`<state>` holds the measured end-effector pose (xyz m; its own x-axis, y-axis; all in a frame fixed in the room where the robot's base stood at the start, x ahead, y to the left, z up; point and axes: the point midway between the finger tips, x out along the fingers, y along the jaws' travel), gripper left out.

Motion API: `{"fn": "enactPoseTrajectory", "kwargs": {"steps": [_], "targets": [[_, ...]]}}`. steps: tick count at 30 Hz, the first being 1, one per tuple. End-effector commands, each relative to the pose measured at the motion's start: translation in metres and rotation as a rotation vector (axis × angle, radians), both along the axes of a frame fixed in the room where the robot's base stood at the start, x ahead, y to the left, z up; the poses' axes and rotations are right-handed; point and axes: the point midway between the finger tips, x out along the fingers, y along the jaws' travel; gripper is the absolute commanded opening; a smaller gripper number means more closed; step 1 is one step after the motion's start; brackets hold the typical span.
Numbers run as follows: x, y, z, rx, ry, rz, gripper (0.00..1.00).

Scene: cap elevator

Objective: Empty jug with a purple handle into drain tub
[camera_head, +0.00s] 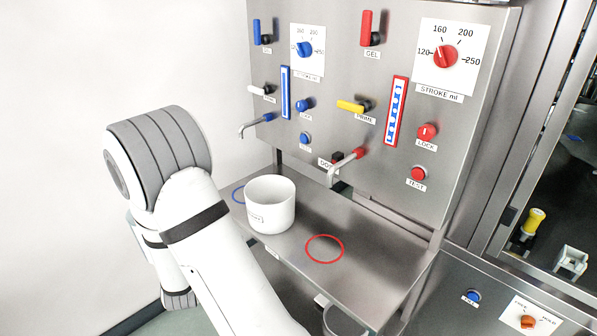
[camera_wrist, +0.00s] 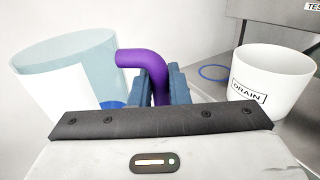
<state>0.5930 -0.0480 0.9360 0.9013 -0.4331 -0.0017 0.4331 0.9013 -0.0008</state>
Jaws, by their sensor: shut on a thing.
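The jug (camera_wrist: 85,65) is a pale translucent vessel with a purple handle (camera_wrist: 140,60), at the left of the wrist view. My gripper (camera_wrist: 160,85) is shut on the purple handle, with its dark blue fingers on both sides of it. A little blue shows low in the jug; the rest of its contents cannot be made out. The drain tub (camera_head: 271,205) is white and round and stands on the steel shelf. It also shows at the right in the wrist view (camera_wrist: 282,65), labelled DRAIN, apart from the jug. In the head view my arm hides the gripper and jug.
The steel shelf (camera_head: 365,262) has a red ring (camera_head: 325,249) and a blue ring (camera_head: 237,194), partly behind the tub. Two spouts, blue-marked (camera_head: 252,127) and red-marked (camera_head: 343,168), project from the panel above the shelf. A pale wall stands at left.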

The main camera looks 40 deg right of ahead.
Motion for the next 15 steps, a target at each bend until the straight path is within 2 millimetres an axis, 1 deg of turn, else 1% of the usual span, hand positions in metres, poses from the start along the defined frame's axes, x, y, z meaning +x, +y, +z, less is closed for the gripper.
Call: {"fn": "enactPoseTrajectory", "kwargs": {"steps": [1, 2, 3, 5, 6, 8, 9, 12, 15], "targets": [[0.001, -0.025, 0.01, 0.002, -0.011, -0.073, 0.0], [-0.001, -0.04, 0.015, 0.002, -0.011, -0.12, 0.0], [-0.003, -0.061, 0.022, 0.003, -0.012, -0.188, 0.0], [-0.009, -0.095, 0.033, 0.004, -0.012, -0.294, 0.0], [-0.015, -0.117, 0.04, 0.004, -0.013, -0.365, 0.0], [-0.026, -0.149, 0.049, 0.005, -0.013, -0.473, 0.0], [-0.034, -0.17, 0.056, 0.005, -0.013, -0.544, 0.0], [-0.057, -0.215, 0.07, 0.004, -0.012, -0.705, 0.0], [-0.08, -0.249, 0.08, 0.004, -0.012, -0.836, 0.0]]}}
